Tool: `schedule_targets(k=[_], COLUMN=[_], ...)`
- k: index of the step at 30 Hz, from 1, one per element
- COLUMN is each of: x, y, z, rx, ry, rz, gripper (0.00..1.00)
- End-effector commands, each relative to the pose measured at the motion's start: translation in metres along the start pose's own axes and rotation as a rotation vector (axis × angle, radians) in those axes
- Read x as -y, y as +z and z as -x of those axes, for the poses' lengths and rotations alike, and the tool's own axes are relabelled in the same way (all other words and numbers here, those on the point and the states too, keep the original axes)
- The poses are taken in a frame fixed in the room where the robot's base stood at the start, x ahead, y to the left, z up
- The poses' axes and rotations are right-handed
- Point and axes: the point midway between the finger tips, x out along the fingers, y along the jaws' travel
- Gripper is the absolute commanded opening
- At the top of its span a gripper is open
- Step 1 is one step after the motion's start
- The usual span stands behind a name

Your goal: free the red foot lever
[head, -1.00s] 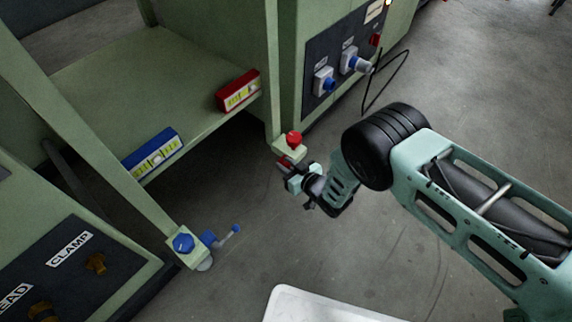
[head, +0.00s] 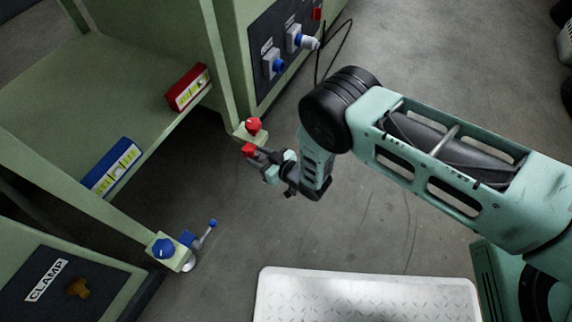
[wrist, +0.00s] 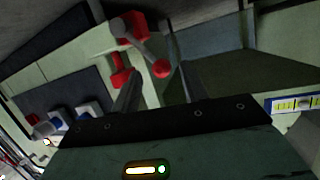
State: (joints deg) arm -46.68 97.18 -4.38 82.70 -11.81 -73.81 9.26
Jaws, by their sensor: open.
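The red foot lever is at the foot of the green frame post. In the wrist view its grey rod ends in a red ball (wrist: 161,68) and starts at a red block (wrist: 135,24); the block also shows in the head view (head: 248,150). A red knob (head: 253,125) sits on the foot just above and appears in the wrist view (wrist: 122,76). My gripper (head: 266,165) is open beside the red block. In the wrist view the ball appears between the fingers (wrist: 156,82), with no clear contact. In the head view my gripper hides the rod and ball.
A matching foot with a blue knob (head: 163,248) and blue lever (head: 209,226) stands at lower left. Red (head: 188,88) and blue (head: 112,167) levels lie on the green shelf (head: 95,80). A white tread plate (head: 365,295) lies in front. Grey floor between is clear.

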Motion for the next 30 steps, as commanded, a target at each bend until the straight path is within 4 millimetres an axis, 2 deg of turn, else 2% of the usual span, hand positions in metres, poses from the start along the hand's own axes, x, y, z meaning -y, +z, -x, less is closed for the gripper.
schedule_targets(k=[1, 9, 15, 21, 30], x=[0.0, 0.0, 0.0, 0.0, 0.0], y=[-0.004, -0.003, -0.001, 0.0, 0.001], z=[0.015, 0.079, 0.115, 0.132, 0.134], rx=[0.005, 0.006, 0.006, 0.004, 0.003], ry=[0.002, 0.001, 0.001, 0.0, 0.0], rz=[-0.002, -0.003, -0.003, -0.001, -0.001], gripper=[0.44, 0.44, 0.44, 0.44, 0.44])
